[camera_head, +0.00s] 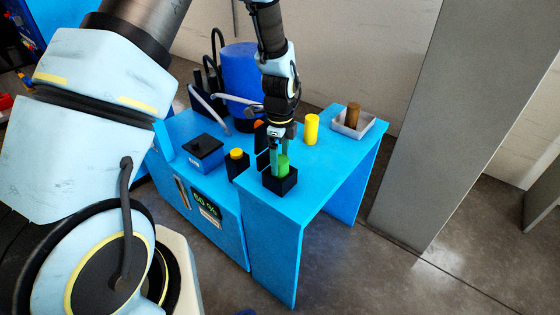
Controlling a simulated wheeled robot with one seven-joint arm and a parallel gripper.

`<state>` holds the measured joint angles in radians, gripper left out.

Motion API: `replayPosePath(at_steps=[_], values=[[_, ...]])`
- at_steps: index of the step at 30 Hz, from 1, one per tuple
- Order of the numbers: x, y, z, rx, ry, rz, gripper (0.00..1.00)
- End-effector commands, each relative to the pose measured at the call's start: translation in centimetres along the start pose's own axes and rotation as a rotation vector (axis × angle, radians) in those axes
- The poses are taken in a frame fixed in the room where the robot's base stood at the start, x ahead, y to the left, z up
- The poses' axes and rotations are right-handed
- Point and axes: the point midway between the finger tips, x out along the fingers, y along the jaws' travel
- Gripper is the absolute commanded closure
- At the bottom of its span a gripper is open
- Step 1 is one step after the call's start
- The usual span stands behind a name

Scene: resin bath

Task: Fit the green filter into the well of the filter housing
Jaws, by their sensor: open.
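The green filter (283,166) is a short upright cylinder. Its lower part is hidden by the walls of the black filter housing (281,184), and its top sticks up out of the well. The housing is a black open box near the front edge of the blue bench. My gripper (279,158) points down just above the housing, with its fingers at the filter's upper part. The fingers are apart. Whether they touch the filter is too small to tell.
A yellow cylinder (311,129) stands behind on the blue bench (330,170). A white tray (367,122) holds a brown cylinder (353,115). A black block with a yellow cap (236,155) and a black-lidded box (203,147) stand left. A blue tank (240,75) is behind.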

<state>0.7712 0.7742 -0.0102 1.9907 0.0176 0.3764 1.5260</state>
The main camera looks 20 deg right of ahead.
Motion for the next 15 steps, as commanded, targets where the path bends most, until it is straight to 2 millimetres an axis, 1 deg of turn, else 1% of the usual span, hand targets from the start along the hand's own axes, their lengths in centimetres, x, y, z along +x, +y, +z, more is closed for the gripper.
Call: replayPosePath(at_steps=[5, 12, 15], values=[[-3.0, -0.1, 0.0, 0.0, 0.0, -0.006, 0.1], [-7.8, -0.1, 0.1, -0.001, 0.0, -0.005, 0.1], [-9.3, -0.1, 0.1, -0.001, 0.0, -0.005, 0.1]])
